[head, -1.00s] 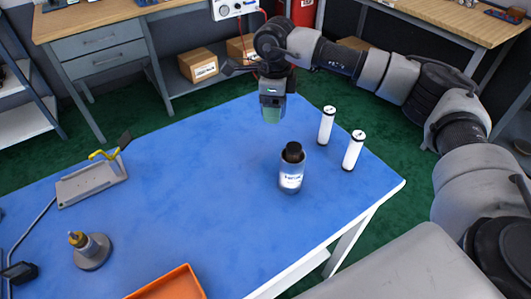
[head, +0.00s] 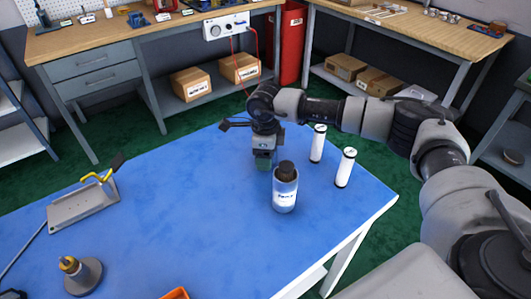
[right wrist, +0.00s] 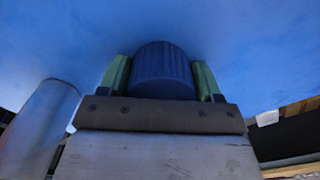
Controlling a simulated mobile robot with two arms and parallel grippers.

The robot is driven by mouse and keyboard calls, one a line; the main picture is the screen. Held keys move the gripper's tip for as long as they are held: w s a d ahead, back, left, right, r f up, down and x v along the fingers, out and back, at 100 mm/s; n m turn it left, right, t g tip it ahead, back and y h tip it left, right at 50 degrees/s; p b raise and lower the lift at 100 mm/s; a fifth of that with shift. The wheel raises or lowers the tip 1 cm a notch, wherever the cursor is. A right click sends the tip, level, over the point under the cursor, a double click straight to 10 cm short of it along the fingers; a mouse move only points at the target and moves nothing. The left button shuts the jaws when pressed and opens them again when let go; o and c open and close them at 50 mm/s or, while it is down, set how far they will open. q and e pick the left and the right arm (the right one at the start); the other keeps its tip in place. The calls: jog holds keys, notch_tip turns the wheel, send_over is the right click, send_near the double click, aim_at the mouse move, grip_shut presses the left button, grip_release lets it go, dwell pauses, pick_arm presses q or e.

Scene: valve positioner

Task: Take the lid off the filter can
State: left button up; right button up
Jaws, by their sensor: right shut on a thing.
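The filter can (head: 285,197) is a clear-grey cylinder with a white label. It stands upright on the blue table, with a dark brown piece (head: 286,171) standing up at its top. My right gripper (head: 263,161) points down just behind and left of the can. In the right wrist view, its green fingers are shut on a dark, round, ribbed-looking piece (right wrist: 163,70), which looks like the lid. The piece is close above or on the table; I cannot tell which. The can's side (right wrist: 42,125) shows at the left there. My left gripper is out of view.
Two white cartridges (head: 317,145) (head: 344,168) stand right of the can near the table's (head: 170,200) right edge. A grey stand with a yellow handle (head: 82,205) and a round grey fixture (head: 82,275) are at left. The middle of the table is clear.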

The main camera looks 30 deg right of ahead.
jog(key=shift+f, duration=0.2)
jog(key=o, duration=1)
